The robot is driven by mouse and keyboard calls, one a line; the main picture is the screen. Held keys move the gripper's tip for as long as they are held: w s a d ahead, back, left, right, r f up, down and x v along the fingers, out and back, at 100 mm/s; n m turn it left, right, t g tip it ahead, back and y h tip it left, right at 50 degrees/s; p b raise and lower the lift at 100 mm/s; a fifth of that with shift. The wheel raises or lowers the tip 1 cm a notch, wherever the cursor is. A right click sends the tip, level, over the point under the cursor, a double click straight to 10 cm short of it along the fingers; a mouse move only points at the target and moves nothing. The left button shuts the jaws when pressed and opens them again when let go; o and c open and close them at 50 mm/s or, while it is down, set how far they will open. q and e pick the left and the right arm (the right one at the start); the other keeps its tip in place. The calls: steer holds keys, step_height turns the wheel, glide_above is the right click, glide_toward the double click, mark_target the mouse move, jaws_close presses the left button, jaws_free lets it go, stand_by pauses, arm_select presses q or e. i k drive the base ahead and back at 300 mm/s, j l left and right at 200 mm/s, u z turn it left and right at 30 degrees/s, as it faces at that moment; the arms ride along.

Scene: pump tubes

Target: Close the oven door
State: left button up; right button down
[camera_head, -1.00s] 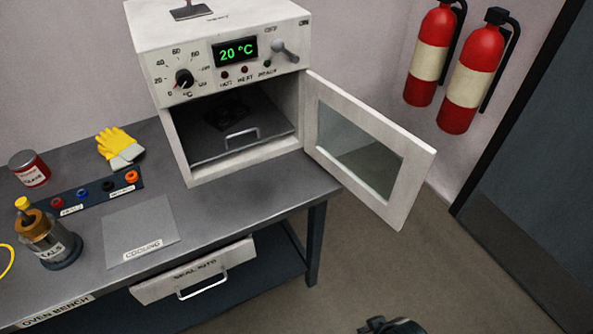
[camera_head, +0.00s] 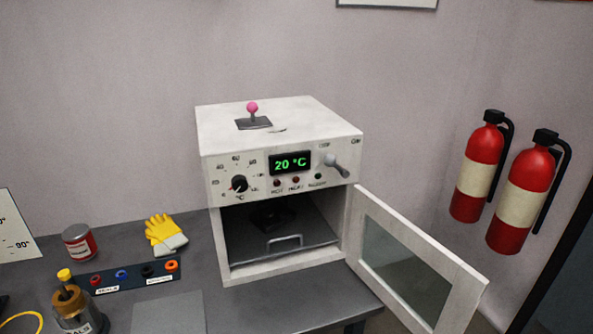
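The white oven (camera_head: 279,131) stands on the grey bench, its display reading 20 °C in green. Its door (camera_head: 456,272), a white frame around a glass pane (camera_head: 401,268), is hinged at the oven's right side and swung wide open to the right, past the bench edge. Inside the open chamber is a dark tray (camera_head: 270,251) with a metal handle, and a dark object (camera_head: 272,219) sits at the back. Neither of my grippers is in this view.
Two red fire extinguishers (camera_head: 480,172) (camera_head: 521,199) hang on the wall right of the door. On the bench (camera_head: 240,308) to the left are a yellow glove (camera_head: 163,231), a red can (camera_head: 79,243), a rack (camera_head: 133,279) with coloured rings, and a flask (camera_head: 76,310).

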mark_target(469, 287)
steer(key=i+l+u, duration=0.1)
steer(key=u, duration=0.35)
steer(key=l+u, duration=0.25)
steer(key=u, duration=0.25)
steer(key=l+u, duration=0.3)
steer(key=l, duration=0.65)
steer(key=k+l+u, duration=0.1)
steer(key=l+u, duration=0.25)
steer(key=l, duration=0.55)
steer(key=k+l, duration=0.1)
steer(key=l, duration=1.05)
steer(key=k, duration=0.05)
